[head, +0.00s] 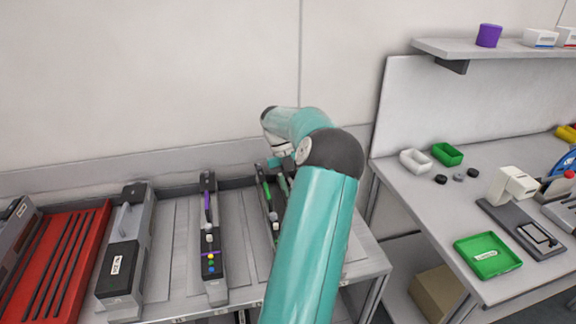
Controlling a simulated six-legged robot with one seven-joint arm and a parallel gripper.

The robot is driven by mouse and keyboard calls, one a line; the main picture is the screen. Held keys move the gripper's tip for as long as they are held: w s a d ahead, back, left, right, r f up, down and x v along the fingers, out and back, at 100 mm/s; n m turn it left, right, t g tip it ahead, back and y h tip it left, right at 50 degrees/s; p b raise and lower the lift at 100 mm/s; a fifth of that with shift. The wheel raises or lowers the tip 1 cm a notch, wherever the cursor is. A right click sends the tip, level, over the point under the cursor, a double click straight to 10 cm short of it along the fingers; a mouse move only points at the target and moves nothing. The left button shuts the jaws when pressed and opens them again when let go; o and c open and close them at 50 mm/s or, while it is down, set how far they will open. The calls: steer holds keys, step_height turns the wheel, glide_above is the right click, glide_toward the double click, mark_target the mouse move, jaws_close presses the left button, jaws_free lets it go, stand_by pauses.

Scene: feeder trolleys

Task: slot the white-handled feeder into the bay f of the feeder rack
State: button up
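The feeder rack (170,240) is a grey trolley top with long parallel bays; no bay letters are legible. A narrow feeder with a purple strip and a pale knob (208,212) lies in the middle of it. A narrow feeder with a green strip and a pale part (267,200) lies to its right, beside another one partly behind my arm. I cannot tell which is the white-handled feeder. My gripper (276,162) is over the far end of the right-hand feeders, partly hidden by my arm. Its fingers are too small to tell whether they hold anything.
A wide grey unit with a handle and white label (116,265) stands on the left, beside a red slotted panel (60,262). Empty bays lie between the feeders. A workbench (425,205) on the right holds trays and a device, under a shelf (490,50).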

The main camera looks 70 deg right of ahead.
steer(key=v, duration=1.2)
steer(key=shift+r, duration=0.3)
